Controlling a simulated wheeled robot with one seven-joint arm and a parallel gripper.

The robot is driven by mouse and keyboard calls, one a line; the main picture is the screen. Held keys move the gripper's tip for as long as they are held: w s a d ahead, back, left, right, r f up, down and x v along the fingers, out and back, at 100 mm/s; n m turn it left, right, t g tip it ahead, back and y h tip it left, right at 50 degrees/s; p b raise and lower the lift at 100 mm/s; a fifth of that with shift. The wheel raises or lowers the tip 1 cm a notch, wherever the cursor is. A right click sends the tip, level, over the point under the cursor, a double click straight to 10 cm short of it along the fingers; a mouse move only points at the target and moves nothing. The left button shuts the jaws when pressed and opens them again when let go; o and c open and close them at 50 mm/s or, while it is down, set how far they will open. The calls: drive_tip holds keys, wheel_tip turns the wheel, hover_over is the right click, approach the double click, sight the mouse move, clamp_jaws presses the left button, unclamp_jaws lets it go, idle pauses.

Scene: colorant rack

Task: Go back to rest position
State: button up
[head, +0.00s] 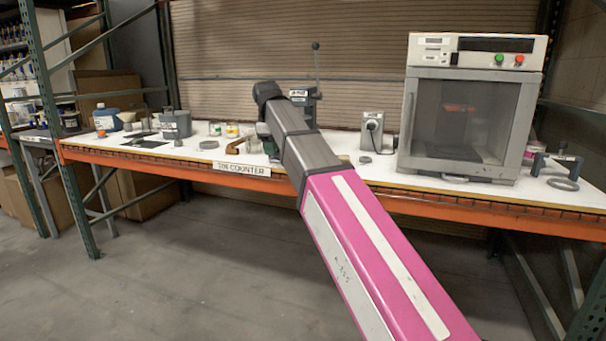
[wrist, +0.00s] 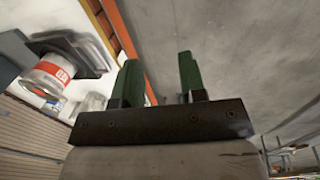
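My gripper (wrist: 160,78) shows in the wrist view with its two green fingers apart and nothing between them. The grey concrete floor shows behind the gap between the fingers. In the head view my pink and grey arm reaches out to the counter, and its far links hide most of the gripper. The white counter (head: 330,158) has an orange front beam and a label reading "TIN COUNTER".
In the wrist view a jar with a red and white label (wrist: 48,75) stands left of the fingers, near the orange beam (wrist: 122,30). A glass-doored cabinet (head: 468,110) stands right on the counter. A grey device (head: 372,130) stands left of it. Open floor lies in front.

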drive_tip(key=s+d+f+m, duration=0.1)
drive_tip(key=d+f+m, duration=0.1)
drive_tip(key=d+f, duration=0.5)
drive_tip(key=s+d+f+m+g, duration=0.15)
drive_tip(key=d+f, duration=0.25)
drive_tip(key=f, duration=0.8)
drive_tip(key=s+d+f+m+t, duration=0.1)
drive_tip(key=d+f+m, duration=0.3)
drive_tip(key=f, duration=0.5)
drive_tip(key=s+d+f+m, duration=0.3)
drive_tip(key=s+d+f, duration=0.3)
drive_tip(key=f, duration=0.4)
drive_tip(key=s+d+f+m+g, duration=0.1)
drive_tip(key=s+d+f+m, duration=0.2)
drive_tip(key=s+d+f, duration=0.4)
wheel_tip(320, 180, down, 3)
drive_tip(key=shift+s+d+f+y, duration=0.15)
drive_tip(key=shift+s+d+y, duration=0.15)
drive_tip(key=shift+d, duration=0.2)
